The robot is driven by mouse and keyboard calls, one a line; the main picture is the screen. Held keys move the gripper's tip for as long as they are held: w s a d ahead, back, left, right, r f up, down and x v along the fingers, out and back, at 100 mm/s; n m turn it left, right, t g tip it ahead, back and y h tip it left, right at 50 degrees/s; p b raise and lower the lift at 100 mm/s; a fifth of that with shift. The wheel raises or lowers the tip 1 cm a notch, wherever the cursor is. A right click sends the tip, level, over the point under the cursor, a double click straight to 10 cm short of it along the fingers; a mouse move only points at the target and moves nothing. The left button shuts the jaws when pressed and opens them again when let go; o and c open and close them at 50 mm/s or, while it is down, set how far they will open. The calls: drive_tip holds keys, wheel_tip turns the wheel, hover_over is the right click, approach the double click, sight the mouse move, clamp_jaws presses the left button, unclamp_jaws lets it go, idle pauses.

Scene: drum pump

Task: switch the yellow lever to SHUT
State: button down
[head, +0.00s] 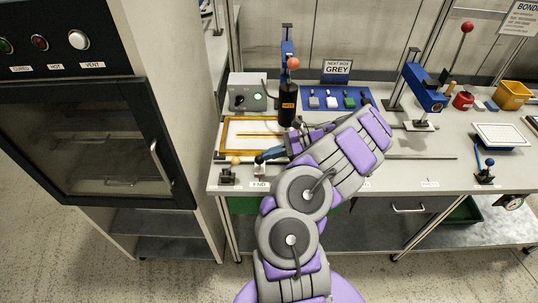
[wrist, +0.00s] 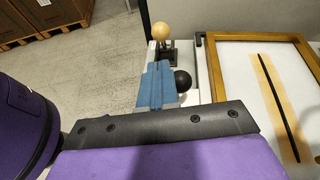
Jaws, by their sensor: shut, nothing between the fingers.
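The yellow lever is a small toggle on a dark base with a pale yellow ball knob (head: 236,160), at the front left corner of the bench. In the wrist view its ball (wrist: 162,32) is just beyond my fingertips, on a dark bracket. My gripper (head: 262,158) is shut and empty, its blue fingers pointing left toward the lever. The fingers also show in the wrist view (wrist: 157,80), apart from the ball as far as I can see. A black ball knob (wrist: 183,80) is close beside the fingers on the right. I cannot read any SHUT mark.
A wood-framed screen (head: 226,134) lies behind the lever. A black cylinder on a blue press (head: 287,103) and a grey control box (head: 248,93) stand further back. An oven-like cabinet (head: 90,140) is left of the bench. Open floor shows in front.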

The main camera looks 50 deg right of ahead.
drive_tip(key=x, duration=0.2)
drive_tip(key=b+x, duration=0.1)
drive_tip(key=x, duration=0.3)
drive_tip(key=shift+w+d+f+b, duration=0.25)
drive_tip(key=shift+d+f+b, duration=0.05)
drive_tip(key=shift+f+b, duration=0.1)
drive_tip(key=shift+w+a, duration=0.3)
drive_tip(key=shift+a, duration=0.4)
drive_tip(key=shift+d+r, duration=0.1)
drive_tip(key=shift+d, duration=0.05)
